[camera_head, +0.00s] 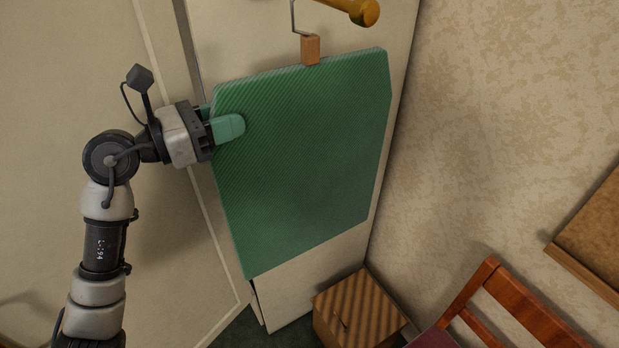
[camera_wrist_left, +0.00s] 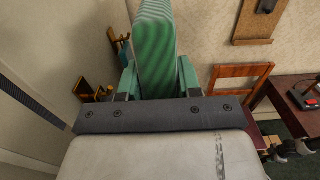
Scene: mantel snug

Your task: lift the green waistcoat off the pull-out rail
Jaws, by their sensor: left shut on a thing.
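The green waistcoat (camera_head: 305,160) is a flat striped panel in the head view. It hangs from a wooden block and thin wire hook (camera_head: 310,50) below the brass-coloured pull-out rail (camera_head: 355,10) at the top. Whether the hook still bears on the rail is cut off by the picture edge. My left gripper (camera_head: 225,127) is shut on the waistcoat's upper left edge, one finger in front. In the left wrist view the waistcoat (camera_wrist_left: 155,50) stands between the two green fingers.
A striped box (camera_head: 358,312) stands on the floor below the waistcoat. A wooden chair (camera_head: 520,310) is at the lower right, near a patterned wall (camera_head: 500,130). A desk (camera_wrist_left: 295,95) and a wall board (camera_wrist_left: 256,20) show in the wrist view. A pale panel is behind the waistcoat.

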